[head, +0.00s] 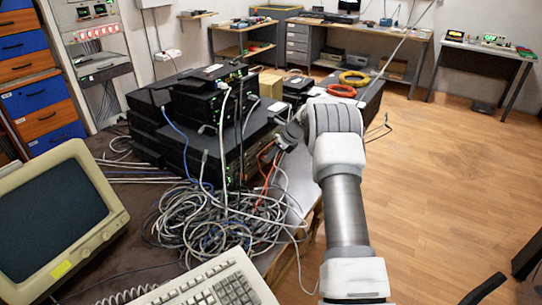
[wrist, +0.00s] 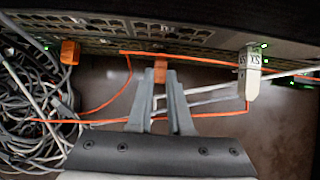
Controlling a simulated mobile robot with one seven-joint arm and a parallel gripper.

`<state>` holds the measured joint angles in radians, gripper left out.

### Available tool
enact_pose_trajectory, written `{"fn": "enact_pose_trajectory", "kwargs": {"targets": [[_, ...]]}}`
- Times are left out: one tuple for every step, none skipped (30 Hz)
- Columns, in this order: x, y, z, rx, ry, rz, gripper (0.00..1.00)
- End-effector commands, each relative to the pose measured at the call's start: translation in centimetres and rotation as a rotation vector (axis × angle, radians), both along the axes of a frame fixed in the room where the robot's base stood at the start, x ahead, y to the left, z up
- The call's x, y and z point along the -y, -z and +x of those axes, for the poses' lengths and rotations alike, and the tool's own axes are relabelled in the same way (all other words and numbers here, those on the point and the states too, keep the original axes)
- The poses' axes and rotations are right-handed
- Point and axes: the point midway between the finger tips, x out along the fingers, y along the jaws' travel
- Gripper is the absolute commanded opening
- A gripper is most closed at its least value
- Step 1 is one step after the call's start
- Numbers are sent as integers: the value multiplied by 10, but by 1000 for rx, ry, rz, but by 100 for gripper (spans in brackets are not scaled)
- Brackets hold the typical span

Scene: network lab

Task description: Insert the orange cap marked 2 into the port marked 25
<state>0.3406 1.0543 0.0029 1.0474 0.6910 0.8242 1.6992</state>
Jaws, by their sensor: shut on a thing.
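My gripper (wrist: 161,84) is shut on a small orange cap (wrist: 160,68) in the wrist view. The cap sits between the fingertips, close to the lower edge of the black device's port panel (wrist: 205,38). I cannot tell whether it touches a port. The cap's mark and the port number 25 are not readable. A second orange cap (wrist: 70,52) is at the panel's left part. In the head view my gripper (head: 281,138) is at the right side of the black device stack (head: 228,140), with the held cap too small to make out.
A white labelled plug (wrist: 249,72) with green lights near it is right of the held cap. An orange cable (wrist: 205,60) runs across the panel just behind the fingertips. A grey cable tangle (wrist: 28,95) lies left. A keyboard (head: 205,285) and monitor (head: 60,220) are nearer.

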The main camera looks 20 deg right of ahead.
Motion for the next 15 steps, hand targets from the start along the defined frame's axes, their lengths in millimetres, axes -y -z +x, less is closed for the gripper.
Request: {"fn": "enact_pose_trajectory", "kwargs": {"targets": [[0,0,0,0,0,0,0],[0,0,0,0,0,0,0],[0,0,0,0,0,0,0],[0,0,0,0,0,0,0],[0,0,0,0,0,0,0],[0,0,0,0,0,0,0],[-1,0,1,0,0,0,0],[-1,0,1,0,0,0,0],[-1,0,1,0,0,0,0],[-1,0,2,-1,-1,1,0],[-2,0,2,-1,-1,1,0],[-2,0,2,-1,-1,1,0],[-2,0,3,-1,-1,0,0],[-3,0,3,-1,-1,0,0],[-3,0,3,-1,-1,0,0]]}}
